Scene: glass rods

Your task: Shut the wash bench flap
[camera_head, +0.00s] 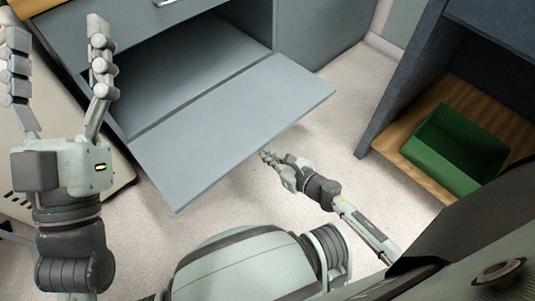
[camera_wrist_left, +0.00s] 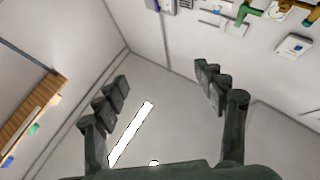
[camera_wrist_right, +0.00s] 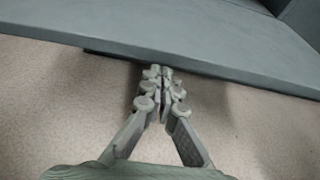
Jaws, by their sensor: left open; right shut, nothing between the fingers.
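The wash bench flap (camera_head: 235,125) is a flat blue-grey panel, folded down and open in front of the low bench compartment (camera_head: 195,65), which looks empty. In the right wrist view the flap (camera_wrist_right: 190,35) spans the top of the picture. My right gripper (camera_head: 268,156) is shut and empty, low beside the flap's outer edge. In the right wrist view its fingertips (camera_wrist_right: 160,72) are at the flap's edge, partly under it; I cannot tell whether they touch. My left gripper (camera_head: 60,70) is open and empty, raised at the left. It also shows open in the left wrist view (camera_wrist_left: 160,85).
A dark shelf unit with a wooden board (camera_head: 420,180) stands at the right, holding a green bin (camera_head: 455,148). Pale speckled floor (camera_head: 340,110) lies clear between the flap and the shelf. My base is close below the flap.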

